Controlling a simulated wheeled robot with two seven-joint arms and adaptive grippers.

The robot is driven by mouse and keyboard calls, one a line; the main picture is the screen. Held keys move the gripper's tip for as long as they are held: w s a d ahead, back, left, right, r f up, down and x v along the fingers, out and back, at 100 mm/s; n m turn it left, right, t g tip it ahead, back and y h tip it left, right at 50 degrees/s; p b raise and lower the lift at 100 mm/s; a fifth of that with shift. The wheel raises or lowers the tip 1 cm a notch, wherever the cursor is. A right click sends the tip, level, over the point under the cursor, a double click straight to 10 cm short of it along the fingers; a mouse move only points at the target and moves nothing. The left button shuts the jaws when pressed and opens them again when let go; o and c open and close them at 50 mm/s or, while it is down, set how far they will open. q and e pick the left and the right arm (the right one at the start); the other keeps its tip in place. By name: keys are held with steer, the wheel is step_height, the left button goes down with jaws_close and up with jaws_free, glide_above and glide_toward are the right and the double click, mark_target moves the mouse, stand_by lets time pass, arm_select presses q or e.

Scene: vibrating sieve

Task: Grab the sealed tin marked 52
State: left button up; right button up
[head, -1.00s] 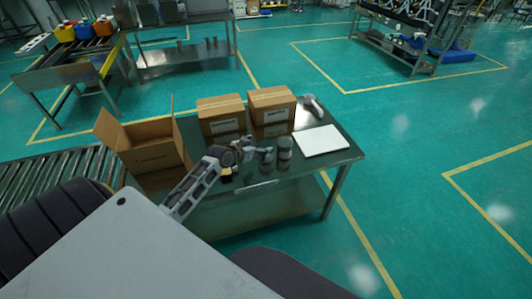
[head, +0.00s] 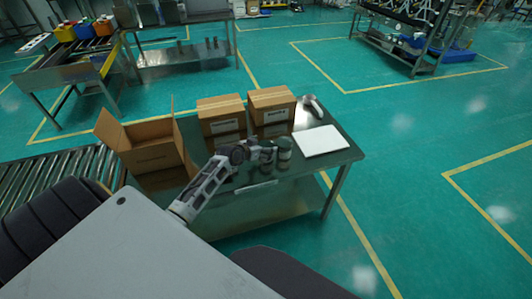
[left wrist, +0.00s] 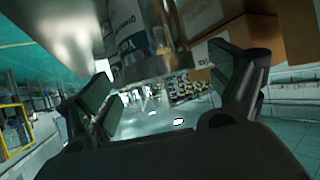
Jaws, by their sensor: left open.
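Two small cylindrical tins stand side by side near the front of the steel table: a right tin (head: 284,154) and a left tin (head: 268,156). Their markings are too small to read in the head view, so I cannot tell which is marked 52. My left gripper (head: 256,151) is open beside the left tin and partly covers it. In the left wrist view, a tin (left wrist: 135,35) with a pale printed label and shiny metal rim shows beyond the open fingers of the left gripper (left wrist: 165,92). No number is legible there. My right gripper is not in view.
The steel table (head: 335,163) also bears stacked cartons (head: 221,113) behind the tins, an open box (head: 152,150) at left, a flat white panel (head: 321,140) at right and a grey handheld device (head: 313,105). A pale flat bar (head: 257,186) lies near the front edge.

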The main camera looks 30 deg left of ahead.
arm_select(q)
steer(key=shift+w+f, duration=0.15)
steer(key=shift+w, duration=0.15)
steer(key=shift+c, duration=0.4)
steer(key=c, duration=1.2)
step_height(320, 180, up, 18)
steer(key=shift+r, duration=0.1)
stand_by(0.6)
